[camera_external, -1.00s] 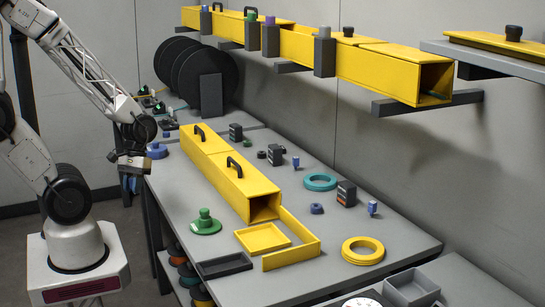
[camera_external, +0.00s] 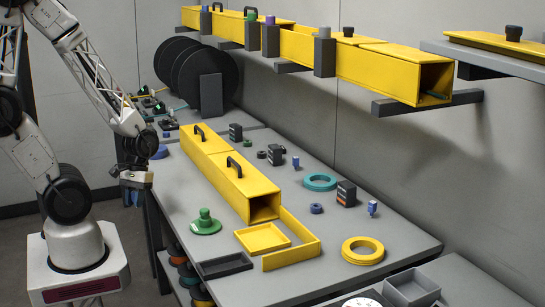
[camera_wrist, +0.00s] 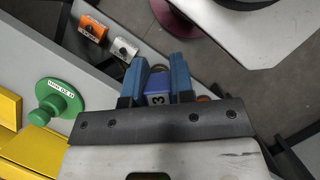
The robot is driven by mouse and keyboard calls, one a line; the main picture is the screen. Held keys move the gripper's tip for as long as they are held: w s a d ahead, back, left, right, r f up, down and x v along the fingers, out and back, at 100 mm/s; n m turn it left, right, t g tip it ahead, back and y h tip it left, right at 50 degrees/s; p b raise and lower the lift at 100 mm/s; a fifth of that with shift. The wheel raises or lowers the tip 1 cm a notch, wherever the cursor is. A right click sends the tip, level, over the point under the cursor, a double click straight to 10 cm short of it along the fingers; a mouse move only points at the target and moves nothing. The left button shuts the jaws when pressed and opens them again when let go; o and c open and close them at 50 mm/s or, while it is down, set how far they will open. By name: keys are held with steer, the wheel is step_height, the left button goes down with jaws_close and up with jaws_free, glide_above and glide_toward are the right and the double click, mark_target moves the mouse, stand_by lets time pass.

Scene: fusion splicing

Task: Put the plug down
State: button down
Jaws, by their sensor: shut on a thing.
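In the external view my gripper (camera_external: 133,197) points down beside the left edge of the grey table (camera_external: 330,255), and the held piece is too small to make out. A green knobbed plug (camera_external: 205,222) stands on the table; it also shows in the wrist view (camera_wrist: 62,98).
Yellow duct sections (camera_external: 235,180) with black handles run along the table. A yellow tray (camera_external: 262,238), black tray (camera_external: 224,265) and yellow ring (camera_external: 362,250) occupy the front. Orange (camera_wrist: 92,30) and white (camera_wrist: 124,50) labelled pieces show in the wrist view.

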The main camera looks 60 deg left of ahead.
steer(key=shift+w, duration=0.15)
glide_above(183, 217)
steer(key=w+a, duration=0.1)
steer(key=shift+w+a+f, duration=0.1)
steer(key=shift+a+f, duration=0.05)
steer(key=shift+f, duration=0.6)
stand_by(0.4)
steer(key=shift+f, duration=1.75)
steer(key=shift+f, duration=0.15)
steer(key=c, duration=1)
jaws_free()
